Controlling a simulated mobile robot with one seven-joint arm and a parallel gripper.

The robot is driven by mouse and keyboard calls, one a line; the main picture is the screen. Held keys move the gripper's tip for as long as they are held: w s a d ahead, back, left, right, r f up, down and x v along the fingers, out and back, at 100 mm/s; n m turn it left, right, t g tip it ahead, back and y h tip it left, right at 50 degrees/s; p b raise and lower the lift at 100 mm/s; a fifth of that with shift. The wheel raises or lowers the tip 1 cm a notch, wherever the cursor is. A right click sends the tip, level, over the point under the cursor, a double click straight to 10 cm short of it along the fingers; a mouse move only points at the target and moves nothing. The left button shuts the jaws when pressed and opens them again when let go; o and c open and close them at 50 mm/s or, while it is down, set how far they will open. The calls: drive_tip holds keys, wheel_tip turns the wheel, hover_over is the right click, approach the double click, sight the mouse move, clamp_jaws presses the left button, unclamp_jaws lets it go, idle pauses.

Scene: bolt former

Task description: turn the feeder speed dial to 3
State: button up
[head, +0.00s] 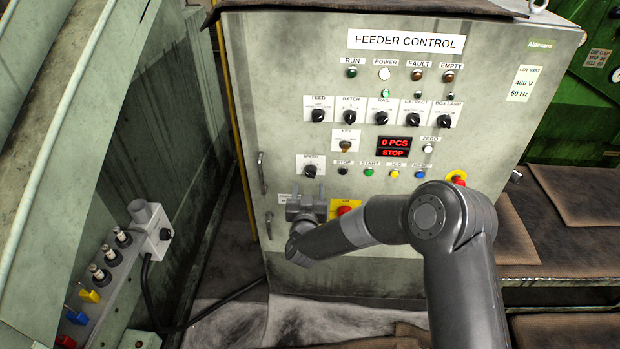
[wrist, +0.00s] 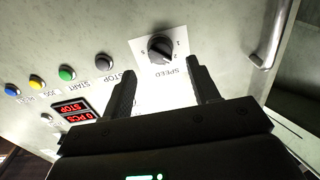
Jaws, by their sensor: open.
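The feeder speed dial (head: 310,171) is a black knob on a white plate marked SPEED, at the lower left of the grey panel. It also shows in the wrist view (wrist: 160,48), upside down, with small numbers around it. I cannot tell for sure which number it points at. My gripper (wrist: 163,75) is open and empty. Its two fingers reach toward the dial, one on each side of the SPEED label, and do not appear to touch the knob. In the head view my gripper (head: 306,198) is just below the dial plate, its fingertips hard to make out.
STOP (head: 342,171) and START (head: 369,172) buttons sit right of the dial. A red button on yellow (head: 344,211) is close beside my wrist. A cabinet handle (head: 262,172) stands out at the left. The display (head: 394,147) reads 0 PCS, STOP.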

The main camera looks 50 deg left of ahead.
sight(310, 176)
drive_tip(key=x, duration=0.5)
drive_tip(key=shift+w+a, duration=0.2)
drive_tip(key=shift+w, duration=0.1)
drive_tip(key=c, duration=1)
drive_tip(key=shift+m, duration=0.4)
drive_tip(key=m, duration=0.3)
drive_tip(key=shift+m, duration=0.3)
drive_tip(key=m, duration=0.4)
drive_tip(key=shift+m, duration=0.3)
